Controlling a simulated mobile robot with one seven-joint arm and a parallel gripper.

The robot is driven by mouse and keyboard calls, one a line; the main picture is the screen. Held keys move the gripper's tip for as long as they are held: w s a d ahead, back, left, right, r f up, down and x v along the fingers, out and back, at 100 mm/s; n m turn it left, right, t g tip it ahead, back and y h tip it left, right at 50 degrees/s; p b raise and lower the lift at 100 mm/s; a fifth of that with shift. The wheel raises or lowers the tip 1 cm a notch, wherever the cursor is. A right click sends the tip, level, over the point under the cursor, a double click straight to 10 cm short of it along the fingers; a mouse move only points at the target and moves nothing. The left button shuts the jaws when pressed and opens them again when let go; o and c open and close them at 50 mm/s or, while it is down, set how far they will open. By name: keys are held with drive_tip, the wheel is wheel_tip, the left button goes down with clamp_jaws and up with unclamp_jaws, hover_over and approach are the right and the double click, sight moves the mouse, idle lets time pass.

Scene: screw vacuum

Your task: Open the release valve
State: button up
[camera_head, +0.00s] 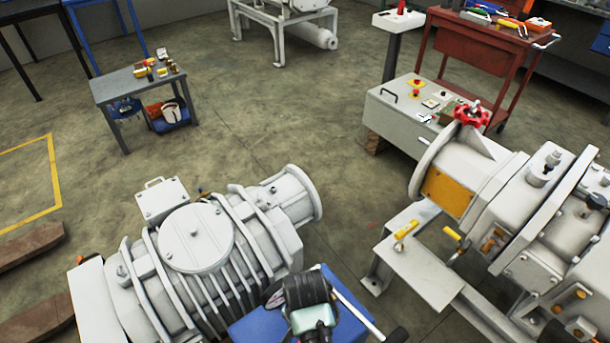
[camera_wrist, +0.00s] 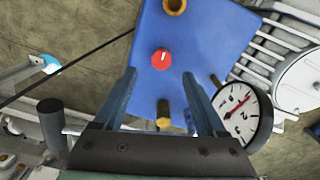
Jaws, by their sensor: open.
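A round red knob (camera_wrist: 162,59) with a white mark sits on a blue box (camera_wrist: 200,40) in the wrist view. My gripper (camera_wrist: 159,73) is open, with its two blue-grey fingers apart. The knob appears between and slightly beyond the fingertips; I cannot tell the depth gap. Nothing is held. No label shows whether this knob is the release valve. In the head view, the blue box (camera_head: 265,325) is at the bottom middle, partly covered by my arm, and the knob is hidden. A red handwheel (camera_head: 472,114) tops the machine at right.
A pressure gauge (camera_wrist: 242,112) stands close to the right finger. A brass fitting (camera_wrist: 163,112) lies between the fingers, and another (camera_wrist: 175,7) is at the top. A large ribbed grey pump (camera_head: 200,240) stands left of the box. Open floor (camera_head: 300,130) lies behind.

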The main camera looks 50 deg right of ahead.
wheel_tip(320, 180, down, 6)
drive_tip(key=shift+w+f+b, duration=0.1)
drive_tip(key=shift+f+b, duration=0.1)
drive_tip(key=shift+b, duration=0.25)
clamp_jaws()
